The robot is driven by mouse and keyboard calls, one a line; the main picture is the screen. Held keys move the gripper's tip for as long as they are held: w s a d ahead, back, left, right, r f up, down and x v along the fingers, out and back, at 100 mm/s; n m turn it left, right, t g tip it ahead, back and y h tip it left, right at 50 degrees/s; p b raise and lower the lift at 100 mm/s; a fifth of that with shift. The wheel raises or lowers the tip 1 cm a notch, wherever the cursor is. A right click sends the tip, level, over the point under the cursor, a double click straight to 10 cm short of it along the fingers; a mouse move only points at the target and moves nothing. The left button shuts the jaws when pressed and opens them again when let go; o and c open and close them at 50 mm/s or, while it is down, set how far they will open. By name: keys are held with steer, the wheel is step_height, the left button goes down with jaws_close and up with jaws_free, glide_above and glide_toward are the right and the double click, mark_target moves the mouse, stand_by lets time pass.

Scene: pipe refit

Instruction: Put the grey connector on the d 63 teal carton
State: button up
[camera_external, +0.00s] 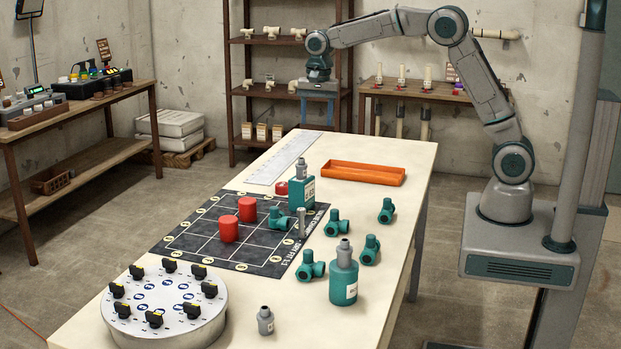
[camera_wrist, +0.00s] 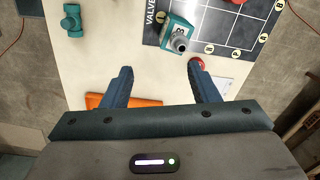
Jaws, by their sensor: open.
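A teal carton (camera_external: 302,193) with a white label stands upright at the far right corner of the black grid mat; its label is too small to read. A grey connector-like piece (camera_external: 301,169) rises from its top; I cannot tell whether it is separate. The carton also shows in the wrist view (camera_wrist: 177,30), with the grey piece (camera_wrist: 180,45) on it. A small grey connector (camera_external: 265,321) stands at the table's front. My gripper (camera_external: 318,118) is open and empty, high over the table's far end, pointing down; its fingers (camera_wrist: 160,66) show apart in the wrist view.
A round teal container (camera_external: 343,286) with a grey top and several teal fittings (camera_external: 310,266) stand right of the mat (camera_external: 190,249). Red cylinders (camera_external: 229,229) stand on the mat. An orange tray (camera_external: 363,173) lies behind; a round dial plate (camera_external: 164,303) sits at front left.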

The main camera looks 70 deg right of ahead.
steer(key=s+a+r+n+t, duration=0.15)
steer(key=s+n, duration=0.25)
steer(key=s, duration=0.4)
steer(key=s+a+r+n, duration=0.1)
steer(key=s+r+n, duration=0.2)
steer(key=s, duration=0.5)
steer(key=s+f+n, duration=0.2)
steer(key=s+n, duration=0.2)
steer(key=s, duration=0.4)
steer(key=s+a+f+n+t, duration=0.1)
steer(key=s+n, duration=0.3)
steer(key=s, duration=0.4)
steer(key=shift+s+a+f, duration=0.15)
steer(key=shift+a+f, duration=0.15)
steer(key=shift+f, duration=0.55)
